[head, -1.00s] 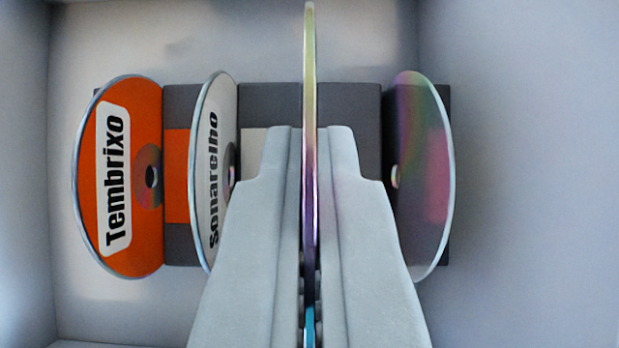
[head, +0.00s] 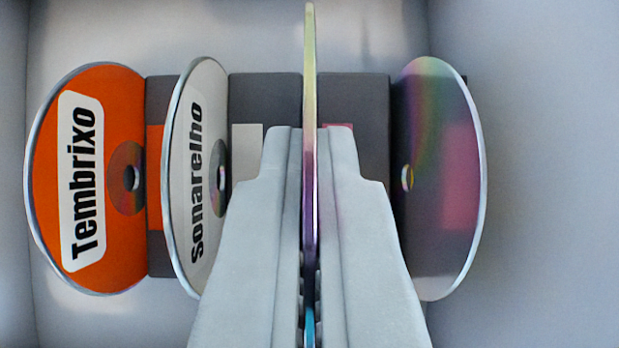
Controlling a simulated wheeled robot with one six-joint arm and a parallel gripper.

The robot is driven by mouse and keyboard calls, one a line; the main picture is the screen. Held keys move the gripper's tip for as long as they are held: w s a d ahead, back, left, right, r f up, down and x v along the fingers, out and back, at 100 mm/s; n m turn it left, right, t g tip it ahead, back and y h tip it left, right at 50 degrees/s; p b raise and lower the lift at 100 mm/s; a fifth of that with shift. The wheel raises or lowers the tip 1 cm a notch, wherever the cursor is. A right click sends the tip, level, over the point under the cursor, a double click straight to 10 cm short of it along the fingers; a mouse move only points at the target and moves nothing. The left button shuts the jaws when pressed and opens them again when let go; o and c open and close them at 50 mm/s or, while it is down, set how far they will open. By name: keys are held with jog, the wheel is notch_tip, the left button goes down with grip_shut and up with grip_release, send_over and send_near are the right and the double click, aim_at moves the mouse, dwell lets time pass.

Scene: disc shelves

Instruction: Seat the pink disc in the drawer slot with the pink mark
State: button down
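My gripper (head: 310,135) is shut on a disc (head: 310,60), held upright and seen edge-on at the middle. Its faces are hidden, so I cannot read its label colour; I take it as the pink disc. The drawer's dark grey slotted block (head: 265,98) lies beyond the fingers. A pink mark (head: 339,127) shows on the block just right of the held disc, partly covered by the right finger. Around it the block is mostly hidden, and I cannot tell whether the disc touches it.
An orange Tembrixo disc (head: 115,90) and a white Sonarelho disc (head: 205,85) stand at left, with an orange mark (head: 154,139) and a pale mark (head: 247,150). A shiny disc (head: 435,110) stands at right, showing a pinkish patch. Pale drawer walls (head: 545,150) surround them.

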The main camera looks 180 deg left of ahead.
jog(key=shift+f, duration=1.8)
jog(key=c, duration=1.6)
grip_release()
jog(key=v, duration=1.7)
jog(key=shift+r, duration=0.15)
